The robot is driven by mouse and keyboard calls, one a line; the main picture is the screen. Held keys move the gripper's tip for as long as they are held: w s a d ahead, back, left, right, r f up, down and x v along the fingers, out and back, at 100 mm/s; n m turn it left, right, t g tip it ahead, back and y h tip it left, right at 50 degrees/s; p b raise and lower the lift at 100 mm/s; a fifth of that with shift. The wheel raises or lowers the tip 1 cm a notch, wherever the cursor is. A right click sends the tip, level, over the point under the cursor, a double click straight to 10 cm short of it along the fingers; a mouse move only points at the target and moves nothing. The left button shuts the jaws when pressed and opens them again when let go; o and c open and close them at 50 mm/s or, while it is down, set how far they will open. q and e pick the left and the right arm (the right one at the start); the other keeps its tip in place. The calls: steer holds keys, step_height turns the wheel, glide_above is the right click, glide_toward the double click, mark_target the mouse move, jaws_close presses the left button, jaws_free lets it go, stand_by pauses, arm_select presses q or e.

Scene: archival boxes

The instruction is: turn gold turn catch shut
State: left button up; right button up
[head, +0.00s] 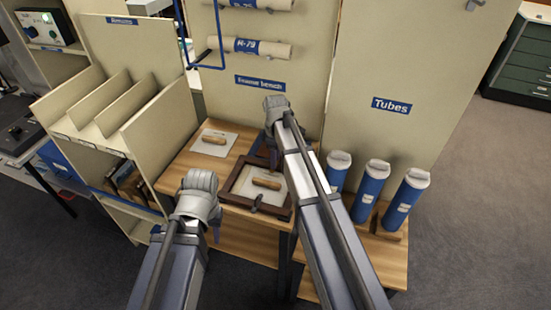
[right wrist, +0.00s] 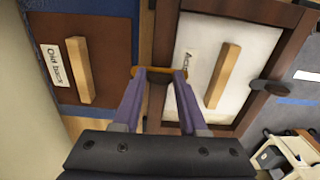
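A dark wooden frame (head: 240,195) holding a white board with a wooden handle (head: 266,183) lies on the bench. In the right wrist view, the gold turn catch (right wrist: 155,73) lies across the frame's side (right wrist: 158,35), between my right fingertips. Its middle is dark, and gold shows near both fingertips. My right gripper (right wrist: 158,75) has its fingers spread around the catch; firm contact is unclear. A dark turn catch (right wrist: 270,87) sits on the opposite side. My left gripper (head: 214,233) hangs before the bench, its fingers mostly hidden.
A pale board with a handle (head: 210,142) lies on the bench left of the frame. A brown labelled board (right wrist: 95,60) lies beside the frame in the right wrist view. Several blue tubes (head: 369,190) stand right; a slotted shelf unit (head: 160,130) stands left.

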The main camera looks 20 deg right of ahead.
steer(key=o, duration=0.4)
steer(key=shift+r, duration=0.1)
step_height(320, 180, up, 8)
steer(key=p, duration=0.8)
steer(key=shift+f, duration=0.2)
steer(key=s+a+m, duration=0.2)
steer(key=s+a, duration=0.2)
steer(key=s, duration=0.4)
steer(key=s+a+m, duration=0.3)
steer(key=s+a, duration=0.2)
steer(key=s, duration=0.3)
steer(key=s+a+m+h, duration=0.1)
steer(key=s+a, duration=0.3)
steer(key=s, duration=0.4)
steer(key=shift+a+m, duration=0.35)
steer(key=shift+m, duration=0.45)
